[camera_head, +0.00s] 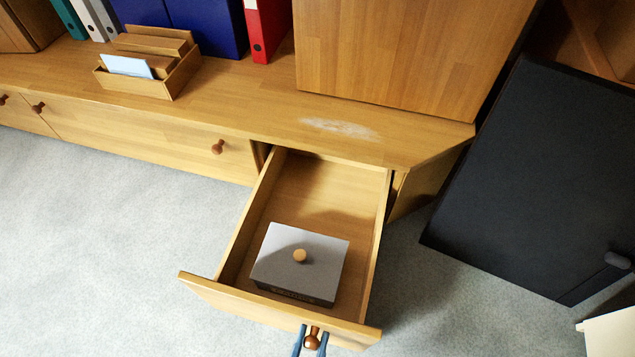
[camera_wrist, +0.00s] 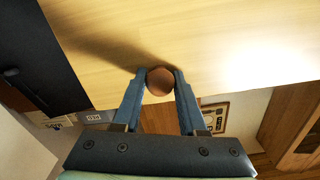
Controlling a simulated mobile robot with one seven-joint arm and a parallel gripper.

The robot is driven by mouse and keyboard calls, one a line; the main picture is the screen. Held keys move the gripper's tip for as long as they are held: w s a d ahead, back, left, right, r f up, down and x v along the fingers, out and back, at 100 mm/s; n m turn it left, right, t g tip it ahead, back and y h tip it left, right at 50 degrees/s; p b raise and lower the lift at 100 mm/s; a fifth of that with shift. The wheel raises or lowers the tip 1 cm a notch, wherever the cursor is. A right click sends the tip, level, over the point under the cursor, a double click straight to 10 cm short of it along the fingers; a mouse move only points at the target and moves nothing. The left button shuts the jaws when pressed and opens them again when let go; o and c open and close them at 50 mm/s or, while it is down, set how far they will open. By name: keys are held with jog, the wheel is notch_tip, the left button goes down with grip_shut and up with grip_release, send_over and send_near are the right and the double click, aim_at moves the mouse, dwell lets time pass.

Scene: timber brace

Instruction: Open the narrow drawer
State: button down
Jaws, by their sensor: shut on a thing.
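The narrow drawer (camera_head: 372,262) stands pulled far out of the wooden cabinet in the head view, and its inside is open to sight. Its round brown knob (camera_head: 312,338) is on the front panel at the bottom of the picture. My gripper (camera_head: 311,345) has its blue fingers on either side of that knob. In the wrist view, my gripper (camera_wrist: 159,80) is shut on the knob (camera_wrist: 159,82), with the pale wooden drawer front (camera_wrist: 225,50) behind it. A grey box with a small round wooden knob (camera_head: 300,262) lies inside the drawer.
A wider drawer (camera_head: 150,140) to the left is shut. A dark cabinet (camera_head: 535,180) stands to the right, apart from the open drawer. Binders (camera_head: 268,30) and a wooden letter holder (camera_head: 150,65) stand on the cabinet top. Grey carpet (camera_head: 100,250) is clear on the left.

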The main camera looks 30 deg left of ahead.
jog(key=shift+v, duration=1)
jog(key=shift+c, duration=2.3)
grip_release()
jog(key=p+v, duration=0.2)
jog(key=v, duration=1.1)
